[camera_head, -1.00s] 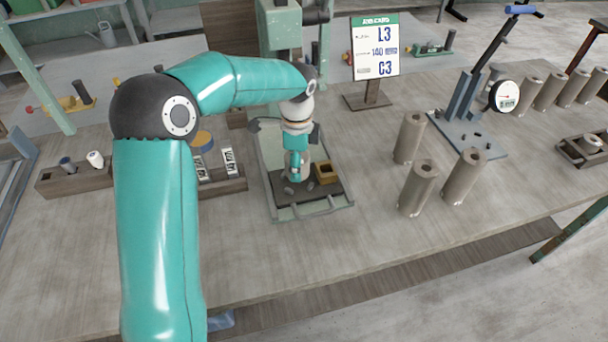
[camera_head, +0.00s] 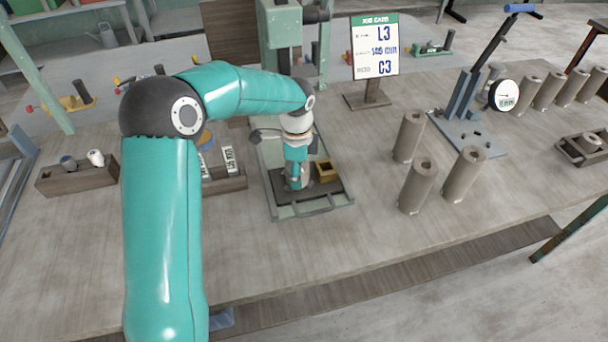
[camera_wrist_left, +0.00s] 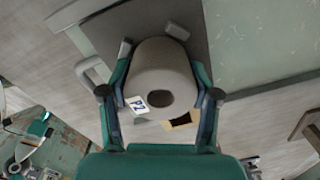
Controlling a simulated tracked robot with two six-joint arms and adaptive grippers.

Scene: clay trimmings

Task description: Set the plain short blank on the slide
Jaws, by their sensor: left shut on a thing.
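My left gripper (camera_head: 297,172) is over the press's dark slide plate (camera_head: 328,194), in the green-framed bed below the press head. In the left wrist view the gripper's two fingers (camera_wrist_left: 158,85) are shut around a short grey-beige blank (camera_wrist_left: 164,58) with a round hole in its end and a white "P2" tag on it. In the head view most of this blank is hidden by the gripper. It is at the plate, but I cannot tell whether its lower end touches it. My right gripper is not in view.
Several taller brown cylinders (camera_head: 417,186) stand to the right. The table's front is clear.

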